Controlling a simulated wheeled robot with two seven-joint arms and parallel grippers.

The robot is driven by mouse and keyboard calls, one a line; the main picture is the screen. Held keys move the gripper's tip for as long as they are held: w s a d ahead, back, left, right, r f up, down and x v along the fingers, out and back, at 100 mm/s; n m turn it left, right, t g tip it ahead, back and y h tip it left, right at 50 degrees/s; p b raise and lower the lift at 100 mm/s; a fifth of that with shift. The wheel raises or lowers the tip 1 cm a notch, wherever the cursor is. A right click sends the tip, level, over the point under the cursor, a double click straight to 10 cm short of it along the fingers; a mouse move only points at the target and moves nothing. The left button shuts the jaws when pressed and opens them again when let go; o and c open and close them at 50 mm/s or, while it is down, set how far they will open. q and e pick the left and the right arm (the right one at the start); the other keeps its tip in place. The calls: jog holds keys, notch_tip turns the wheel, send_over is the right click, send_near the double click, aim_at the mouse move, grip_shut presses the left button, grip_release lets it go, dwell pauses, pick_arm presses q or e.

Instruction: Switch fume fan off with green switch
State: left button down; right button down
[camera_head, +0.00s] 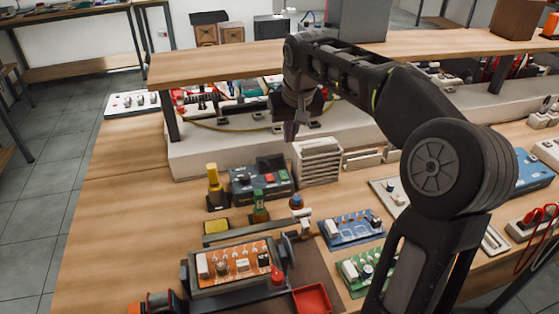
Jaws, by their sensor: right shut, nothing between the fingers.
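A dark grey-blue control box (247,184) stands on the workbench left of centre, with a small red button (269,178) and a small green switch (283,175) on its top. Whether the switch is on or off is too small to tell. I cannot make out for certain which thing is the fume fan. My right gripper (290,131) points down, shut and empty. In the picture it is above and slightly right of the box, apart from it. My left gripper is not in view.
A white slatted stack (318,160) stands right of the box. A yellow-topped bottle (214,184) and a green bottle (260,205) stand near it. An orange circuit board (235,262) sits in a holder in front. A raised wooden shelf (220,62) crosses behind. Bare bench lies left.

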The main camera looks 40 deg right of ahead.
jog(key=p, duration=0.1)
send_near(283, 172)
jog(key=x, duration=0.6)
jog(key=shift+w+d+f, duration=0.1)
jog(key=shift+f, duration=0.2)
